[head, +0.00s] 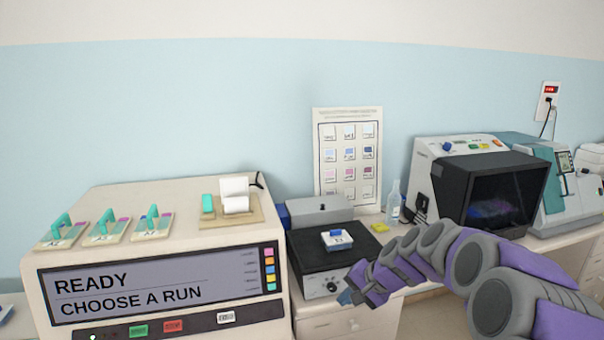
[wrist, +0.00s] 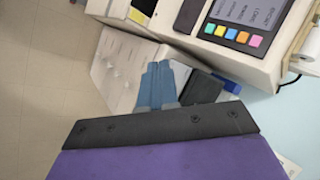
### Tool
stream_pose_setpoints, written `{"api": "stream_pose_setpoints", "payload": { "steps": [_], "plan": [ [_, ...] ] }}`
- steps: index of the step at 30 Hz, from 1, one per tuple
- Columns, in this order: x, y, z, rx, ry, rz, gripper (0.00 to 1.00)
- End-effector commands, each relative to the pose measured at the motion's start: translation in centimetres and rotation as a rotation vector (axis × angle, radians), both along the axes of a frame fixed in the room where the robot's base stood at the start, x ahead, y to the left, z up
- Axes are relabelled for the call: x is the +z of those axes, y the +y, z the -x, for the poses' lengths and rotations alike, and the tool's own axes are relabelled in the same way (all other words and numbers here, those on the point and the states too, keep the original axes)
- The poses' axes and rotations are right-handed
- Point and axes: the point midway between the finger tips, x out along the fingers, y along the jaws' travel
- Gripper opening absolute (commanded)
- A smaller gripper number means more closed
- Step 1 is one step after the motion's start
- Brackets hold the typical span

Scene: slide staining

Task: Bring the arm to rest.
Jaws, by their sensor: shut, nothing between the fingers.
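My purple and grey arm reaches in from the lower right of the head view. My gripper (head: 346,297) is at its far end, low in front of the black-topped device (head: 305,262) and above the drawer front. In the wrist view the two blue fingers of my gripper (wrist: 158,66) lie side by side, shut and empty. The arm hides part of the counter behind it.
A large cream machine (head: 180,258) reading "READY CHOOSE A RUN" stands at left. A blue-and-white block (head: 337,239) sits on the black-topped device. A bottle (head: 393,202) and a dark-windowed instrument (head: 495,190) stand at right. Bare floor (head: 432,318) shows below the arm.

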Motion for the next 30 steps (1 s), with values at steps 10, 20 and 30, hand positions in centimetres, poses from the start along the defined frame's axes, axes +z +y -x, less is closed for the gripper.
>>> {"api": "stream_pose_setpoints", "payload": {
  "steps": [10, 20, 30],
  "plan": [
    [2.0, 3.5, 15.2, 0.297, 0.089, 0.192, 0.0],
    [1.3, 1.5, 29.6, 0.494, 0.214, 0.399, 0.0],
    [-0.3, -2.4, 40.6, 0.584, 0.343, 0.553, 0.0]
  ]
}}
